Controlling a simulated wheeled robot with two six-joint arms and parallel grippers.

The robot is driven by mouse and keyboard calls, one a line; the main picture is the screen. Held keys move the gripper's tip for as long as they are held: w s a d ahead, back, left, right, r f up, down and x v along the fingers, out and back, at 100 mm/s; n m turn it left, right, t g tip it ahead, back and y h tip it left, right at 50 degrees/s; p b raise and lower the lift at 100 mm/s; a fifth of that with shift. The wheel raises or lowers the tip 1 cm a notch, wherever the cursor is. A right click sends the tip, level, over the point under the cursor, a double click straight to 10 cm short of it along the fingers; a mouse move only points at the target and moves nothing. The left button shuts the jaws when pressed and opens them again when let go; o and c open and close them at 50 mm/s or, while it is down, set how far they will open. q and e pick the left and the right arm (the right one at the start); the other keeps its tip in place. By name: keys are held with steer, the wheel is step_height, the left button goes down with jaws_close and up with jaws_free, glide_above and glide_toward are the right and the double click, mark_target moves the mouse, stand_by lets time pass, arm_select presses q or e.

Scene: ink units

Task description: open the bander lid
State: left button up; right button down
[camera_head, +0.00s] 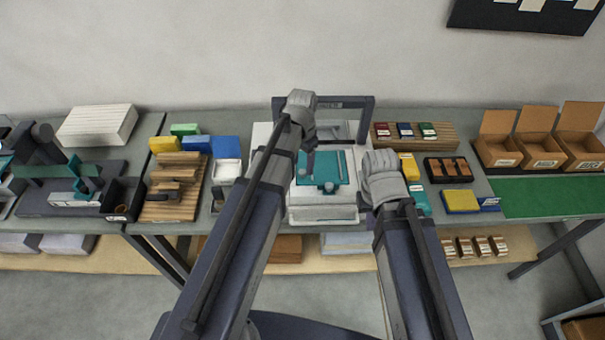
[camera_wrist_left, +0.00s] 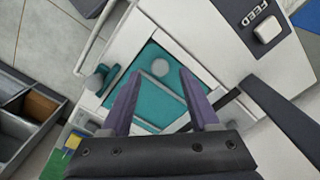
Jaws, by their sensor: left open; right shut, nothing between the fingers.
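The bander is a white machine (camera_head: 325,213) on the middle of the bench, with a dark frame behind it. Its teal lid (camera_head: 340,168) appears to lie flat on top, with a small knob at the front edge.
Left are a wooden board (camera_head: 172,190), coloured boxes and a black bin (camera_head: 122,199). Right are a small card rack (camera_head: 412,134), a yellow box (camera_head: 461,201) and open cartons (camera_head: 497,150). A green mat (camera_head: 550,198) lies clear.

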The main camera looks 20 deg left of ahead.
arm_select(q)
steer(key=shift+f+b, duration=0.9)
steer(key=shift+f, duration=0.45)
arm_select(e)
step_height(320, 180, down, 3)
steer(key=shift+r, duration=0.15)
arm_select(q)
jaws_close()
